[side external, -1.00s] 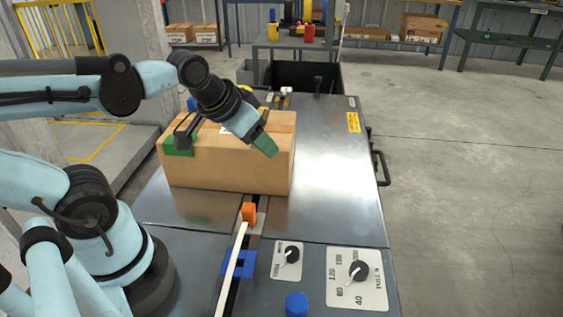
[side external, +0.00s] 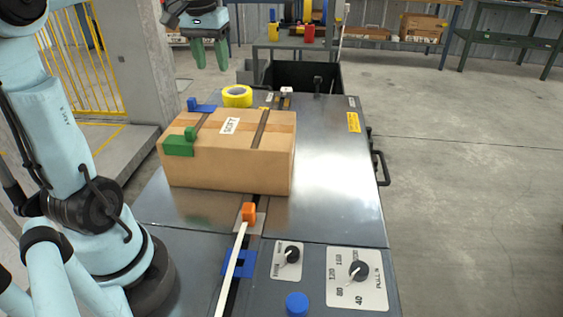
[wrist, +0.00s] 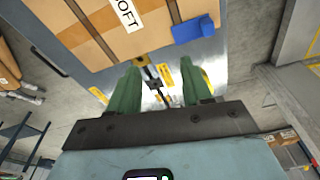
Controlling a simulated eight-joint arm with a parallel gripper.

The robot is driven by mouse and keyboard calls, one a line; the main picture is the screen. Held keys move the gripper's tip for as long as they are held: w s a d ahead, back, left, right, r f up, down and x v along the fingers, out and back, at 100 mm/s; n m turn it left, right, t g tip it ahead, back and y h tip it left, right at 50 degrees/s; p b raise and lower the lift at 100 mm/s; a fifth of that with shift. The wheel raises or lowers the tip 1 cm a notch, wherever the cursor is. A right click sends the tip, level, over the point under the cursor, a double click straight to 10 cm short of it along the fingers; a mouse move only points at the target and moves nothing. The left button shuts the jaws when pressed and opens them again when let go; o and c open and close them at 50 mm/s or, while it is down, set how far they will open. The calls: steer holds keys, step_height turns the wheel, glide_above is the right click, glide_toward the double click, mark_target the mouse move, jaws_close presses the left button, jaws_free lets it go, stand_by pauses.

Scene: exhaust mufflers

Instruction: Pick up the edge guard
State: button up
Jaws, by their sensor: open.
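A green angled piece, which looks like the edge guard (side external: 179,147), sits over the top edge of the cardboard box (side external: 250,165) at its near left corner, by a dark strap. I cannot make it out in the wrist view. My gripper (side external: 210,58) is raised high beyond and above the box, apart from it. Its two green fingers are spread and point down, with nothing between them. They also show in the wrist view (wrist: 160,82), with part of the box beyond them.
The box stands on a metal bench (side external: 335,180) with knobs at its near end. A blue piece (side external: 203,106) and a yellow tape roll (side external: 237,96) are behind the box. An orange block (side external: 249,212) is in front of it. The bench's right side is mostly clear.

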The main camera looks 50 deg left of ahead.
steer(key=s+a+r+n+g, duration=0.1)
steer(key=s+a+n, duration=0.1)
steer(key=a, duration=0.5)
steer(key=h, duration=0.1)
glide_above(191, 98)
steer(key=f, duration=0.6)
steer(key=shift+w+f, duration=0.3)
steer(key=shift+f, duration=0.05)
steer(key=shift+s+f, duration=0.15)
steer(key=shift+f, duration=1.15)
steer(key=shift+s+f, duration=0.1)
steer(key=shift+f, duration=1.2)
jaws_close()
